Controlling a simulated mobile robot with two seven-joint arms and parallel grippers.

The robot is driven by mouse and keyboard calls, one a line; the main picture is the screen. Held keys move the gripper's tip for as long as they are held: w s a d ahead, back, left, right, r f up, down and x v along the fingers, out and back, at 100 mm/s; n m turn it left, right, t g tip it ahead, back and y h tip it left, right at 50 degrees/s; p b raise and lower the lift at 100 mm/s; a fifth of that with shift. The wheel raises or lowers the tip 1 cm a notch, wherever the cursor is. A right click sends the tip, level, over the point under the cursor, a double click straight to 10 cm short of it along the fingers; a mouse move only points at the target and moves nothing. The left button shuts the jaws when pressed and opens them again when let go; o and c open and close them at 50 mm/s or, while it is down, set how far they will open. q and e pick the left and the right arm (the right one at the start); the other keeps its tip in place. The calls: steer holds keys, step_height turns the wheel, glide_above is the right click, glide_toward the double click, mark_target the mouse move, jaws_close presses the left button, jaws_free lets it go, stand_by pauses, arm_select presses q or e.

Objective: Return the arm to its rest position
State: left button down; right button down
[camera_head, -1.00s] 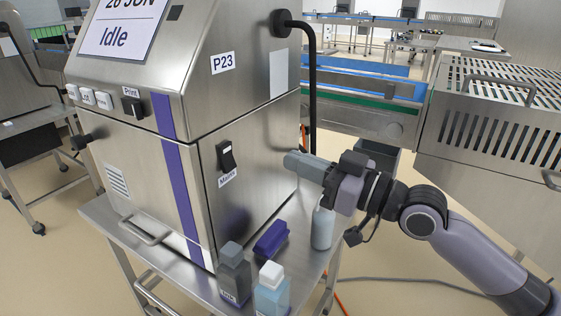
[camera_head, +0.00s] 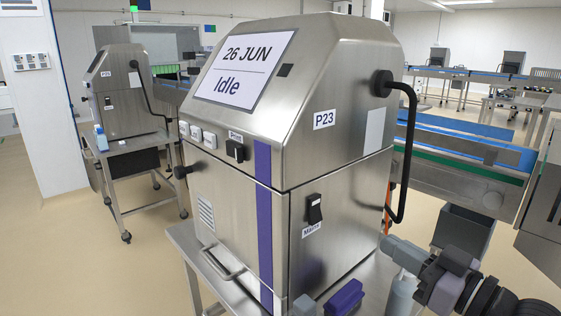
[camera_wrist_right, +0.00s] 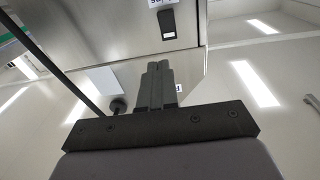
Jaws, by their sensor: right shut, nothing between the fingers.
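My right gripper (camera_head: 403,252) is at the lower right of the head view, beside the steel machine labelled P23 (camera_head: 345,195). Its two fingers lie together with nothing between them. In the right wrist view the closed fingers (camera_wrist_right: 157,85) point toward the machine's side panel (camera_wrist_right: 110,30), where a dark rocker switch (camera_wrist_right: 168,24) shows. In the head view this main switch (camera_head: 314,209) sits on the side panel, apart from the gripper. The machine's screen (camera_head: 245,72) reads "26 JUN" and "Idle". My left gripper is not in view.
A purple block (camera_head: 344,297) and a pale bottle (camera_head: 401,293) stand on the cart near the gripper. A black cable loop (camera_head: 409,150) hangs from the machine. A conveyor (camera_head: 470,165) lies behind on the right. A second machine (camera_head: 125,95) stands at the left on its own cart.

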steer(key=s+f+m+g+h+p, duration=0.1)
steer(key=s+f+m+h+p, duration=0.25)
steer(key=f, duration=0.95)
steer(key=s+a+f+g+h+p, duration=0.1)
steer(key=s+f+g+h+p, duration=0.2)
steer(key=s+f, duration=1.1)
steer(key=shift+f+m+g+h+p, duration=0.15)
steer(key=shift+m+g+h+p, duration=0.3)
steer(key=shift+h, duration=0.4)
